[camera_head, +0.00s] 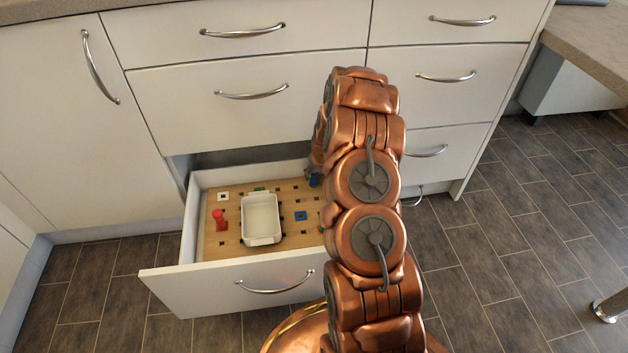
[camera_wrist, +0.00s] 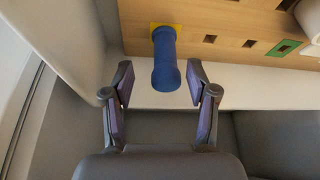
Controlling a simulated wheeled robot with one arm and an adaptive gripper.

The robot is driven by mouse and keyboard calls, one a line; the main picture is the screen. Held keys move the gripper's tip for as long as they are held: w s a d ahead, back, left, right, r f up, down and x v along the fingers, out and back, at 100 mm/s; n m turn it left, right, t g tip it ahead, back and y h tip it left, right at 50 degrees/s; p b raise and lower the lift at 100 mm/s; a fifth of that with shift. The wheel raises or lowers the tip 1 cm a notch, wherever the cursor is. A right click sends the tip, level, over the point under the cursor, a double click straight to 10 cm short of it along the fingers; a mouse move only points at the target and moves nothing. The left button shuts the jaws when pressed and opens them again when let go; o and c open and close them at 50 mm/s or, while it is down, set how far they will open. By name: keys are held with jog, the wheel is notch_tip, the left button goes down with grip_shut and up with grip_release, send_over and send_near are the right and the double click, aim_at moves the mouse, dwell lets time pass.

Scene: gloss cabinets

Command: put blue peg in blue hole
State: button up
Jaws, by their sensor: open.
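The blue peg (camera_wrist: 165,62) stands in the wooden board by a yellow square, close to a drawer wall. My open gripper (camera_wrist: 160,82) has one finger on each side of the peg's near end, with gaps visible at both sides. In the head view, a small part of the blue peg (camera_head: 314,181) shows beside my copper arm, which hides most of my gripper. The blue-marked hole (camera_head: 300,216) is in the board, right of the white tray, and looks empty.
The wooden board (camera_head: 285,238) lies in an open drawer (camera_head: 163,284). A white tray (camera_head: 246,236) sits on it. A red peg (camera_head: 219,221) stands left of the tray. A green-marked hole (camera_wrist: 285,47) shows in the wrist view. The drawer walls are close around my gripper.

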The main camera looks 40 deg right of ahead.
aim_at(314, 178)
jog(key=shift+a+b+x, duration=0.15)
jog(key=shift+b+x, duration=0.55)
jog(key=shift+x, duration=0.65)
jog(key=shift+a+b+x, duration=0.15)
jog(key=shift+b+x, duration=0.5)
jog(key=shift+x, duration=0.7)
jog(key=shift+w+r, duration=0.1)
jog(key=shift+w, duration=0.1)
grip_shut()
